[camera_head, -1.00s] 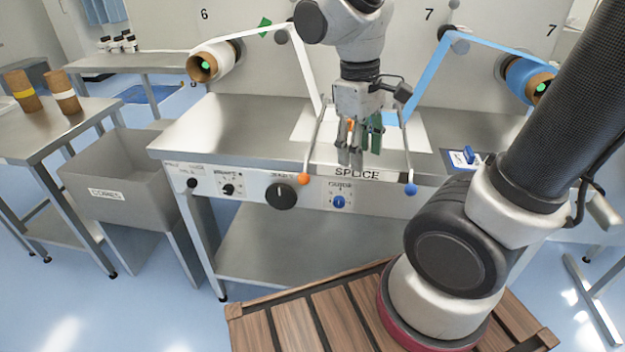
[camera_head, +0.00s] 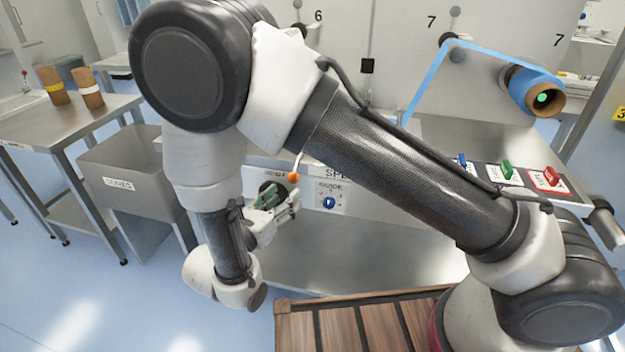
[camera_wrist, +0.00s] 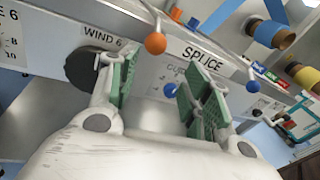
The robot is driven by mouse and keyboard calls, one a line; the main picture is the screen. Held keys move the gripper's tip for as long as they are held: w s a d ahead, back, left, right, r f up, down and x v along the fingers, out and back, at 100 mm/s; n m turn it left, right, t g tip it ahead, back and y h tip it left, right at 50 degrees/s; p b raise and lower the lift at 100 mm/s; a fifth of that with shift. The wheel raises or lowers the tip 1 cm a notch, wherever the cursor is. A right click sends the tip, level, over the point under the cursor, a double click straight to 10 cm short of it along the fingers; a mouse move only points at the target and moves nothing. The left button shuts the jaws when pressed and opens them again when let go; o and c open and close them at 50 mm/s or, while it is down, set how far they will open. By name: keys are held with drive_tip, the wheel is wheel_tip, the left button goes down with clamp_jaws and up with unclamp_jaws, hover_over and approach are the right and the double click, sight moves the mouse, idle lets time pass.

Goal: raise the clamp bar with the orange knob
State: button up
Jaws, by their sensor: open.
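The orange knob (camera_head: 293,177) is a small ball at the lower end of a thin metal clamp bar (camera_head: 298,162), which hangs down over the front of the splice table. My arm hides most of the table behind the bar. My gripper (camera_head: 281,206) is open and empty, just below the orange knob, in front of the control panel. In the wrist view, the orange knob (camera_wrist: 156,43) is above and beyond the gap between my green-padded fingers (camera_wrist: 160,86). The fingers do not appear to touch it.
The black WIND 6 dial (camera_wrist: 82,68) is behind the left finger, and a blue guide knob (camera_wrist: 170,90) shows between the fingers. A grey bin (camera_head: 128,185) stands left of the table. A wooden platform (camera_head: 350,325) is in front.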

sight(290, 181)
drive_tip(key=shift+w+a+r+n+t+y, duration=0.3)
drive_tip(key=shift+w+a+r+n+t, duration=0.1)
drive_tip(key=shift+w+r+t, duration=0.15)
drive_tip(key=x, duration=0.7)
drive_tip(key=shift+d, duration=0.15)
clamp_jaws()
